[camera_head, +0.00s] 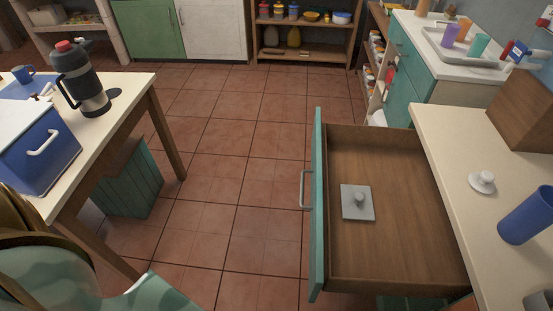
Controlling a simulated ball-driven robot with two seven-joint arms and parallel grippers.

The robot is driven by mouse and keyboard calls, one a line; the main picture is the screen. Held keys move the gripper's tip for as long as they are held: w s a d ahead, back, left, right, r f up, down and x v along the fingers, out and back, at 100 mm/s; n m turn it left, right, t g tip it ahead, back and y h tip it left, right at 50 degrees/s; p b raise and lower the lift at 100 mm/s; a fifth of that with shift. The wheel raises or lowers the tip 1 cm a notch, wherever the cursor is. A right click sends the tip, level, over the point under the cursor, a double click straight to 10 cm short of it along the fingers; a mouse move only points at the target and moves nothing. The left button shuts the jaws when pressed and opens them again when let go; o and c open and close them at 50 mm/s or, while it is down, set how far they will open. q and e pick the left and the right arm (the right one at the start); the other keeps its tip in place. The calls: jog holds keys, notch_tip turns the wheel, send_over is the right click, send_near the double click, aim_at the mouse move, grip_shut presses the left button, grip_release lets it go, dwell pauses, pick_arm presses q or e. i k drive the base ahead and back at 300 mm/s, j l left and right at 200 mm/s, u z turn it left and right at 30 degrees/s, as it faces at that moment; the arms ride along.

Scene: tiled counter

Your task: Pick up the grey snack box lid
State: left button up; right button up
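The grey snack box lid (350,210) is a flat square plate with a small round knob on top. It lies knob-up on the floor of the open drawer (395,255), towards the drawer's left side, near the teal front panel. Nothing covers it. Neither of my grippers shows in the head view.
The drawer's raised walls surround the lid. The counter (437,150) on the right holds a white knobbed lid (482,183), a blue cup (527,216) and a wooden box (524,112). The table at left bears a blue cooler (45,160) and a dark jug (80,80). Tiled floor between is clear.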

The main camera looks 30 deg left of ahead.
aim_at(357, 200)
jog(key=k+j+u, duration=0.3)
jog(key=j+z, duration=0.1)
jog(key=z, duration=1.55)
jog(key=k+j+u, duration=0.1)
jog(key=u, duration=1.05)
jog(key=z, duration=1.25)
jog(key=k, duration=0.05)
